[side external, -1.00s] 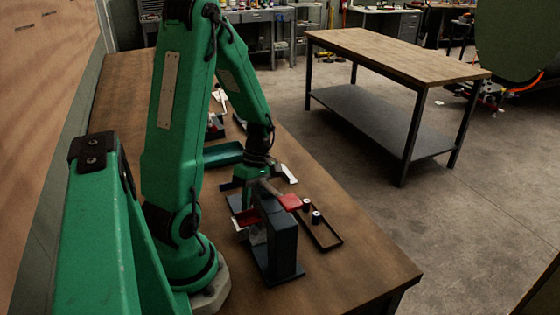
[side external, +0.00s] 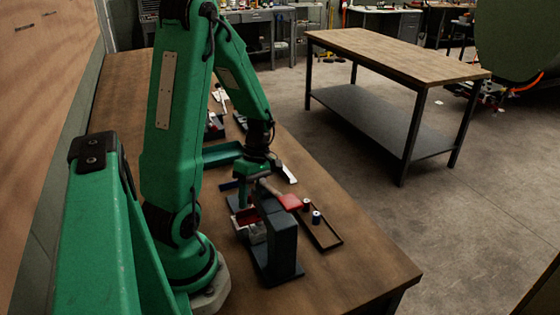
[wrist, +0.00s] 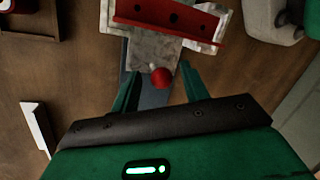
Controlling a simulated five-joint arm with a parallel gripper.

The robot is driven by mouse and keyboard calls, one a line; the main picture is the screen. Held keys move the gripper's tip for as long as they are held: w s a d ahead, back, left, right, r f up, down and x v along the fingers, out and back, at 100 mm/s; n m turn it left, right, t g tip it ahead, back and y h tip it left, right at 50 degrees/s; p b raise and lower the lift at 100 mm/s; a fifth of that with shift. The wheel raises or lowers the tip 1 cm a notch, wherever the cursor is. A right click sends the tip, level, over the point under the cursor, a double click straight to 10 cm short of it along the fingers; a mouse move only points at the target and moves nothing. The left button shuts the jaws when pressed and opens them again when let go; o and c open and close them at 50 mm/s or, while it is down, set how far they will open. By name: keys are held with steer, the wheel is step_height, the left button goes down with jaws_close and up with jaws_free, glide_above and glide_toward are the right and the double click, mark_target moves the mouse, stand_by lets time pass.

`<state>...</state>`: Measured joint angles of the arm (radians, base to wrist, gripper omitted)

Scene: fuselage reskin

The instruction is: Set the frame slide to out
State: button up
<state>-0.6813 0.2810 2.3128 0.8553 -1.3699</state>
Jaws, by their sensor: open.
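The frame slide appears to be the grey metal piece (wrist: 150,45) with a red drilled strip (wrist: 172,17), at the top of the wrist view. A round red knob (wrist: 161,77) sits at its near end. My gripper (wrist: 160,72) is open, with one green finger on each side of the knob and visible gaps to both. In the side view my gripper (side external: 246,197) is over the left end of the dark blue fixture (side external: 283,243). The grey and red piece (side external: 247,223) shows there beside the upright block. The knob cannot be made out in that view.
A red-ended tool (side external: 289,202) lies across the fixture top. A dark tray (side external: 330,238) with two small cylinders stands to its right. A green tray (side external: 221,154) and a white piece (side external: 289,174) lie behind. The front right of the bench is clear.

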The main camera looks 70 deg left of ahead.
steer(key=v, duration=0.6)
steer(key=shift+r, duration=0.4)
steer(key=shift+w+a, duration=0.1)
steer(key=n, duration=0.3)
steer(key=shift+s+a+f, duration=0.1)
steer(key=shift+s+f, duration=0.1)
steer(key=shift+x, duration=3.9)
steer(key=shift+w, duration=0.1)
steer(key=shift+c, duration=0.4)
jaws_close()
